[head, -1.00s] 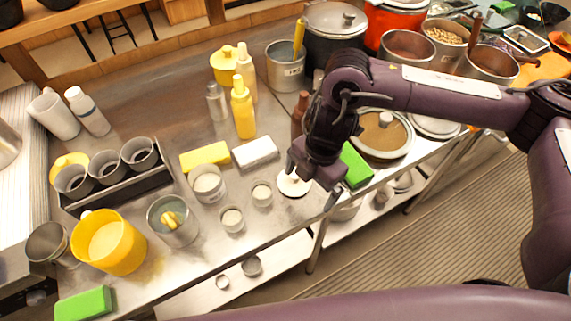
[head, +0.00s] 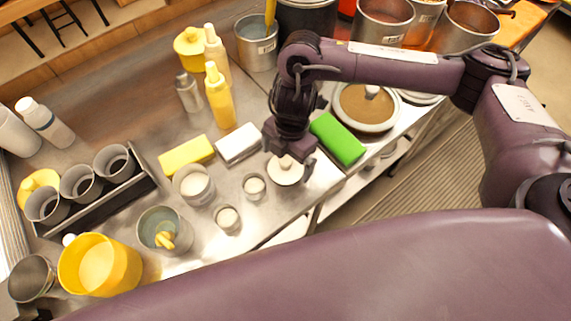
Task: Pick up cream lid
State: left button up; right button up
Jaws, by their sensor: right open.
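The cream lid (head: 288,174), a round white disc with a small knob, lies on the steel counter (head: 215,228) in the head view, near the front edge. My right gripper (head: 287,156) is open just above it and points down. Its fingers are close to the lid's knob and hide the lid's far part. I cannot tell whether the fingers touch the knob. My left gripper is not in view.
A green sponge (head: 337,139) lies right of the gripper. A white sponge (head: 239,143) and a yellow sponge (head: 186,155) lie left. Small cups (head: 254,186) and a metal can (head: 194,185) stand left of the lid. A large brown-topped pot (head: 365,107) stands right.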

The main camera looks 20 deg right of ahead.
jog(key=shift+f, duration=0.9)
jog(key=shift+a, duration=0.1)
jog(key=c, duration=0.8)
jog(key=shift+o, duration=0.2)
jog(key=shift+r, duration=0.1)
